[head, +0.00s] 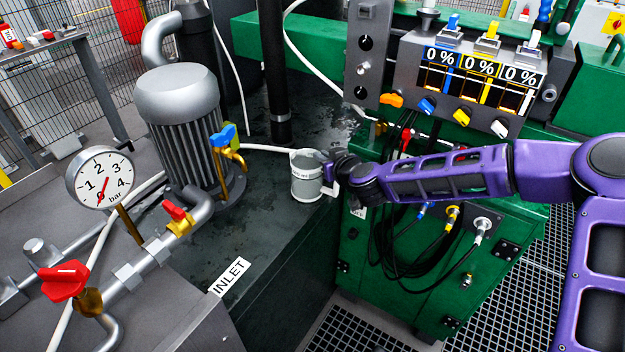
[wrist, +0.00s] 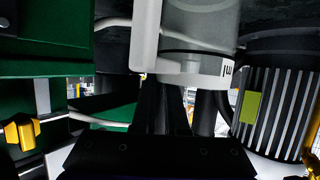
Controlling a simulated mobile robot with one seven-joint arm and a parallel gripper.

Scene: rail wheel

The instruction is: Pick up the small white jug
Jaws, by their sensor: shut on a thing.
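The small white jug (head: 305,187) is at the right edge of the dark wet deck in the head view, upright, with a printed label around it. Its pale handle is on the right side. My gripper (head: 336,168) reaches it from the right and is shut on the handle side. In the wrist view the jug (wrist: 205,22) fills the top middle, with its handle (wrist: 146,38) to the left and my dark gripper fingers (wrist: 166,108) below. The exact contact is hidden. I cannot tell whether the jug touches the deck.
A grey ribbed motor (head: 180,130) and a pressure gauge (head: 99,178) stand to the left. A white hose (head: 262,148) runs behind the jug. A green cabinet (head: 400,285) with hanging cables lies below my arm. A dark vertical pipe (head: 277,80) rises behind.

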